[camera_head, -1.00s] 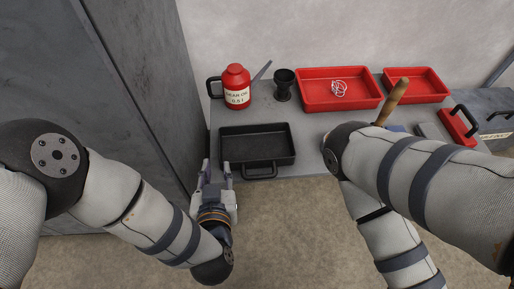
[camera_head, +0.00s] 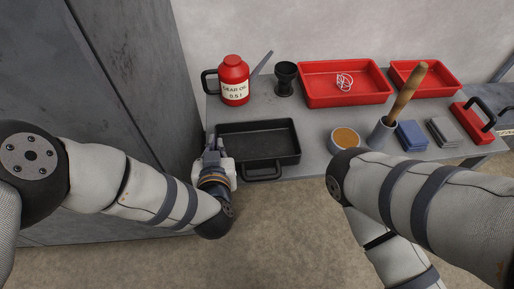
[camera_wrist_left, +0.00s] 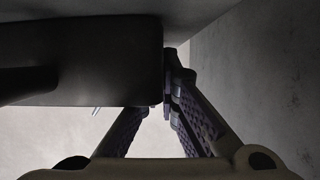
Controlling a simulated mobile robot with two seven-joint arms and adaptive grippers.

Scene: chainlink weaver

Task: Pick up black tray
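The black tray (camera_head: 286,157) is a shallow rectangular pan with a looped handle at its front edge. It lies at the left end of the grey bench. My left gripper (camera_head: 212,146) is at the tray's left side, near its front left corner. In the left wrist view, the dark tray (camera_wrist_left: 80,60) fills the upper left and hides one fingertip. The fingers (camera_wrist_left: 163,108) converge close beside the tray's edge. I cannot tell whether they clamp it. My right gripper is out of view; only its arm shows on the right.
On the bench (camera_head: 312,120) stand a red gear oil jug (camera_head: 234,82), a black cup (camera_head: 285,80), two red trays (camera_head: 345,97) (camera_head: 425,93), a bowl (camera_head: 345,139) and a holder with a wooden handle (camera_head: 403,90). A grey cabinet wall (camera_head: 130,90) rises close on the left.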

